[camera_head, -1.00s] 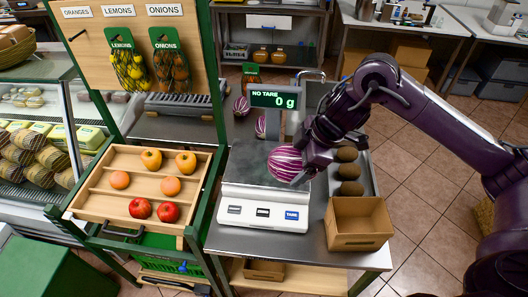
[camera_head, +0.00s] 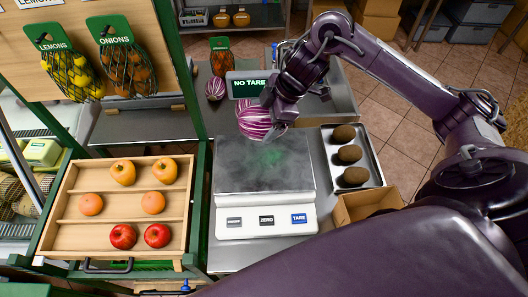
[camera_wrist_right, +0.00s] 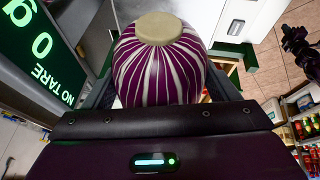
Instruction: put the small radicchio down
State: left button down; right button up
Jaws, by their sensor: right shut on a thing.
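My right gripper (camera_head: 276,108) is shut on a purple-and-white striped radicchio (camera_head: 253,121). It holds it by the back edge of the scale's dark plate (camera_head: 262,165), just below the display (camera_head: 247,84). I cannot tell whether it touches the plate or the display post. Another striped radicchio (camera_head: 215,89) lies on the counter behind, left of the display. My left gripper is not in view.
A steel tray (camera_head: 375,150) with three brown kiwis and an open cardboard box (camera_head: 350,212) stand right of the scale. A wooden rack (camera_head: 130,203) of fruit is on the left. Netted lemons and onions hang behind it. The plate's middle and front are clear.

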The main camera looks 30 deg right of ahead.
notch_tip(320, 180, down, 5)
jog(key=shift+f+b, duration=0.15)
jog(key=shift+b, duration=0.25)
jog(key=f, duration=0.3)
jog(key=w+f, duration=0.1)
jog(key=f, duration=0.1)
jog(key=shift+f+b, duration=0.25)
jog(key=shift+b, duration=0.05)
jog(key=shift+s+f, duration=0.15)
jog(key=shift+f, duration=2.1)
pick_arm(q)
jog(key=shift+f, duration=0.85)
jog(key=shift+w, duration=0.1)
